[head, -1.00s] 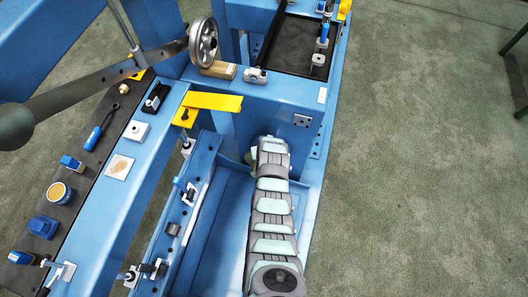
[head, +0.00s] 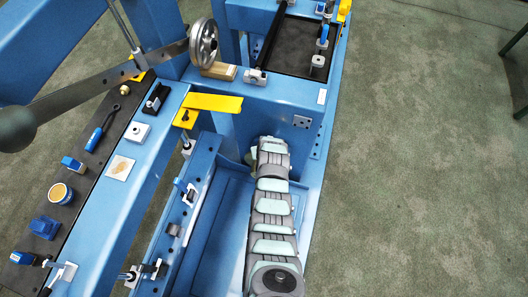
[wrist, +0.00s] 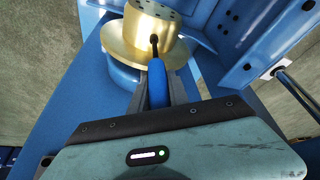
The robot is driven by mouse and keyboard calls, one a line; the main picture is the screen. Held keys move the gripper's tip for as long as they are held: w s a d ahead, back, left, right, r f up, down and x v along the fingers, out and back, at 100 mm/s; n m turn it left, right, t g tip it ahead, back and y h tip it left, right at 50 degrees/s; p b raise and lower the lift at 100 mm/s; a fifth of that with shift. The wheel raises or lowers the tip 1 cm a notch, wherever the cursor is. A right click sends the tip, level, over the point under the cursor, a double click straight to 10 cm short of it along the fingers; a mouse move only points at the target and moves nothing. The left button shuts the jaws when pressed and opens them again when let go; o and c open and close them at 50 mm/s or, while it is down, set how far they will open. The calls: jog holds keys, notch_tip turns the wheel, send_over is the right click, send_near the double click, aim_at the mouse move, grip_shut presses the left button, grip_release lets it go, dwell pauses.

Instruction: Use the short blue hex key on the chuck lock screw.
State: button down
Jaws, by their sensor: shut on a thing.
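In the wrist view my gripper (wrist: 157,98) is shut on the blue handle of the short hex key (wrist: 157,78). The key's dark shaft runs up to a small dark hole in the side of the brass chuck (wrist: 138,36). The tip meets the hole, which looks like the lock screw's place. The screw itself is hidden, and I cannot tell how deep the tip sits. In the head view my gripper, the key and the chuck are hidden beyond my arm and the blue frame.
Blue frame walls (wrist: 225,25) stand close to the chuck, with a metal rod (wrist: 298,95) at right. In the head view a dark tool mat (head: 85,180) with several tools lies left. A handwheel (head: 204,40) and a yellow bracket (head: 212,102) stand near the frame.

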jog(key=shift+f, duration=0.4)
jog(key=shift+r, duration=0.2)
jog(key=shift+r, duration=0.3)
jog(key=shift+f, duration=0.3)
dwell(0.7)
jog(key=shift+r, duration=0.3)
jog(key=shift+r+p, duration=0.35)
jog(key=shift+p, duration=0.1)
dwell(0.4)
